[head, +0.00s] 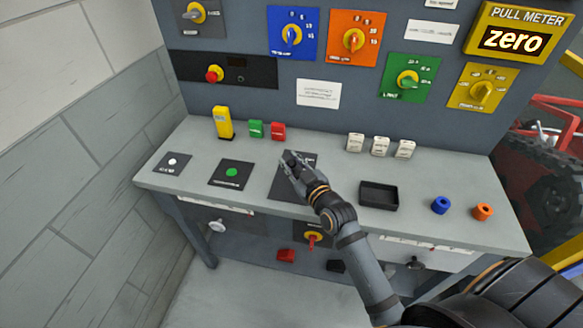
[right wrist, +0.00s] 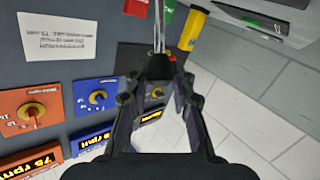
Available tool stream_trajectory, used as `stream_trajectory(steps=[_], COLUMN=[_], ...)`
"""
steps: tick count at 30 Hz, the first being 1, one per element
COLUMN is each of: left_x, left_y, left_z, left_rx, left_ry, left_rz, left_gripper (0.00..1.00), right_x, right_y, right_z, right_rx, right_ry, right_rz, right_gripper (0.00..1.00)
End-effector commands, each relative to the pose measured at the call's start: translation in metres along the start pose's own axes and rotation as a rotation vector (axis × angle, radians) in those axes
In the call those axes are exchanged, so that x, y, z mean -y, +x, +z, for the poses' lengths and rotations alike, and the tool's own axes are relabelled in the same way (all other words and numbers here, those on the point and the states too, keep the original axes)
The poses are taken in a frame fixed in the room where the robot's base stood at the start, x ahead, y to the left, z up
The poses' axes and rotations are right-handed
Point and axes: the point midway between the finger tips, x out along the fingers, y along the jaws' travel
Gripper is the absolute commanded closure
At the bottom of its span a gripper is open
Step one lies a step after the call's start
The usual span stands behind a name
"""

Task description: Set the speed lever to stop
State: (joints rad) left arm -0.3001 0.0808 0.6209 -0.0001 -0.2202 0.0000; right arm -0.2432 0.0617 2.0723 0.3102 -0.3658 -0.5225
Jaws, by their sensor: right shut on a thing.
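The speed lever's dark base plate (head: 283,190) lies on the grey bench top, partly covered by my right arm. My right gripper (head: 293,160) is over this plate, with its fingers closed together. In the right wrist view a thin metal rod, the speed lever (right wrist: 158,28), runs up from between the fingers, and the gripper (right wrist: 158,72) is shut on it. The lever's grip end is hidden by the fingers, and the plate's markings are mostly covered, so its setting cannot be read. My left gripper is not in view.
A green button plate (head: 231,173) lies left of the lever plate, and a black tray (head: 379,196) lies right of it. Yellow, green and red blocks (head: 278,131) stand behind. Blue and orange rings (head: 482,211) are at the right. A panel with several dials rises behind.

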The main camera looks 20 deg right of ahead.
Motion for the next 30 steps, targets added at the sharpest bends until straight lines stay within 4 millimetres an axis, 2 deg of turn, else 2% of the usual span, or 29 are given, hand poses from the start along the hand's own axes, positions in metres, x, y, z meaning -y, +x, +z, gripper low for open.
stream_trajectory(steps=[3,19,20,24,30], left_x=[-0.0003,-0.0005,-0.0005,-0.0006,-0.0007], left_y=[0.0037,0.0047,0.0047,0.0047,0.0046], left_z=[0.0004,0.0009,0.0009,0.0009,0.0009], left_rx=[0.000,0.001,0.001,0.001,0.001], left_ry=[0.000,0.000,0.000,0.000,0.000], left_rz=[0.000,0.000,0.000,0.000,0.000], left_gripper=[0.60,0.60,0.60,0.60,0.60], right_x=[0.0020,0.0028,0.0028,0.0023,0.0018], right_y=[0.0002,0.0004,0.0004,0.0006,0.0007], right_z=[0.0063,0.0089,0.0090,0.0078,0.0066], right_rx=[0.011,0.018,0.018,0.015,0.012], right_ry=[0.007,0.011,0.011,0.009,0.007], right_rz=[-0.006,-0.009,-0.009,-0.007,-0.006], right_gripper=[1.00,1.00,0.72,0.53,0.53])
